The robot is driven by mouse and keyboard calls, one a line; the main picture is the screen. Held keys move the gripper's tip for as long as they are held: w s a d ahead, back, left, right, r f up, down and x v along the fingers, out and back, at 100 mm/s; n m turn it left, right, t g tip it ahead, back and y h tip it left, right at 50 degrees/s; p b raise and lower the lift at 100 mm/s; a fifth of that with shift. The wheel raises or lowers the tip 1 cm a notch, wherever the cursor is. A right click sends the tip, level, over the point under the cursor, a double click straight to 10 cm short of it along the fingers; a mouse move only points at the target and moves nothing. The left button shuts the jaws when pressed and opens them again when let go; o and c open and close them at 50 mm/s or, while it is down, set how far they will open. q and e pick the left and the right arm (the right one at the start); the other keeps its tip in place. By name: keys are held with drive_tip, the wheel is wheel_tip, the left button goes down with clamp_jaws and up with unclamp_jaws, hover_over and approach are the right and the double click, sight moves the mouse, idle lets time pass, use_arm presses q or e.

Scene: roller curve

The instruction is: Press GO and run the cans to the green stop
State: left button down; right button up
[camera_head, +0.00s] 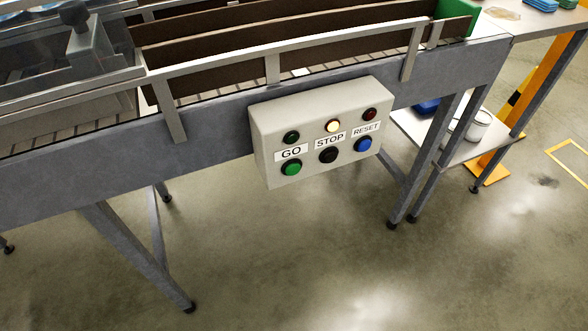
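A pale control box (320,130) is fixed to the near side of the grey conveyor frame. Its green GO button (291,168) is at the left, the black STOP button (328,155) in the middle and the blue RESET button (364,144) at the right. The lamp above STOP (333,126) glows pale yellow; the lamps above GO (291,137) and RESET (370,114) look dark. A green stop (456,16) stands at the conveyor's far right end. No cans can be made out. Neither of my grippers is in view.
The conveyor (95,162) runs across the view with metal side rails (290,47) and brown guide walls (270,30). A side table (535,22) with a lower shelf holding a white bucket (473,125) stands right. An orange post (535,85) is beyond. The floor in front is clear.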

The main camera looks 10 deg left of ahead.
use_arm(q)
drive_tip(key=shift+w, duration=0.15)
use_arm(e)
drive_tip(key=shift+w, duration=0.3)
